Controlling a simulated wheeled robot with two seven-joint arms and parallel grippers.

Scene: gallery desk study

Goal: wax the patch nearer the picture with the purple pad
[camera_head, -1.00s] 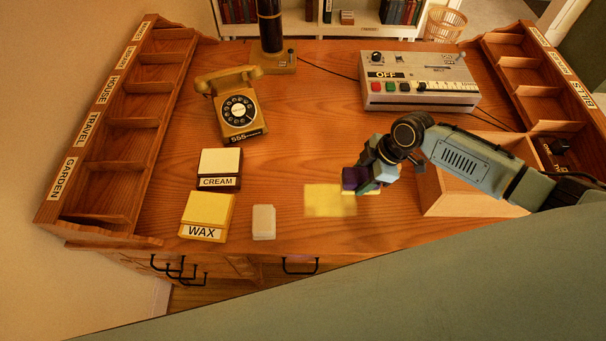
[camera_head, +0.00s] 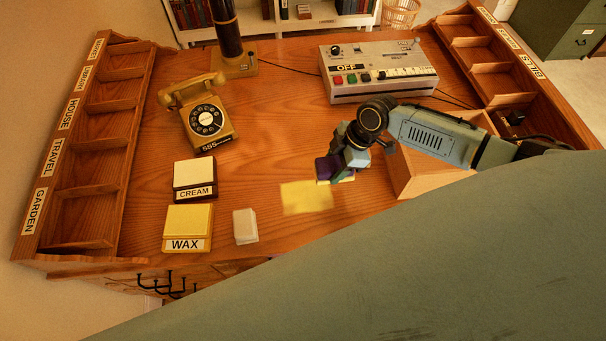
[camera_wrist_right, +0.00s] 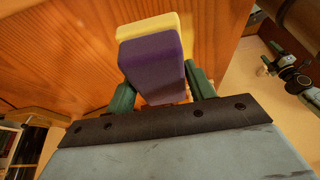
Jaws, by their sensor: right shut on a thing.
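My right gripper (camera_head: 340,164) is shut on a purple pad (camera_head: 326,169), just above or on the desk; I cannot tell if it touches. The pad also shows between the green fingers in the right wrist view (camera_wrist_right: 152,62), with a yellow layer (camera_wrist_right: 150,25) at its far side. A flat yellow patch (camera_head: 306,197) lies on the desk just below and left of the pad. The wax box (camera_head: 188,219), yellow on top, and the cream box (camera_head: 194,174), pale on top, stand to the left. I cannot make out a picture.
A pale block (camera_head: 245,226) lies right of the wax box. A yellow telephone (camera_head: 205,118) and a grey console marked OFF (camera_head: 375,72) stand farther back. A wooden box (camera_head: 425,172) is beside my right arm. Labelled compartments line both desk sides.

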